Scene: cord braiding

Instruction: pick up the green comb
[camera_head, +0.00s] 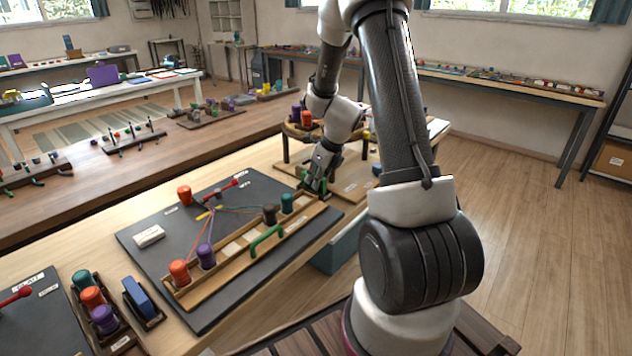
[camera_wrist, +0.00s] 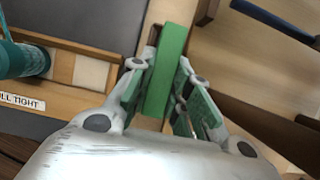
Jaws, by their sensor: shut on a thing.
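The green comb (camera_wrist: 166,72) is a flat green bar in the wrist view, running up the picture between my two fingers. My gripper (camera_wrist: 160,90) is shut on it, one finger on each side. In the head view my gripper (camera_head: 318,182) points down beside the right end of the wooden bobbin rack, and a bit of the green comb (camera_head: 306,178) shows there. The comb's lower part is hidden by my fingers. I cannot tell whether it touches its holder.
A wooden rack (camera_head: 270,240) with a green handle and several bobbins lies on a dark mat (camera_head: 190,322). Coloured cords run from a red-handled piece. A small raised stand (camera_head: 330,132) with bobbins stands behind my gripper. A blue block (camera_head: 140,298) stands at the left front.

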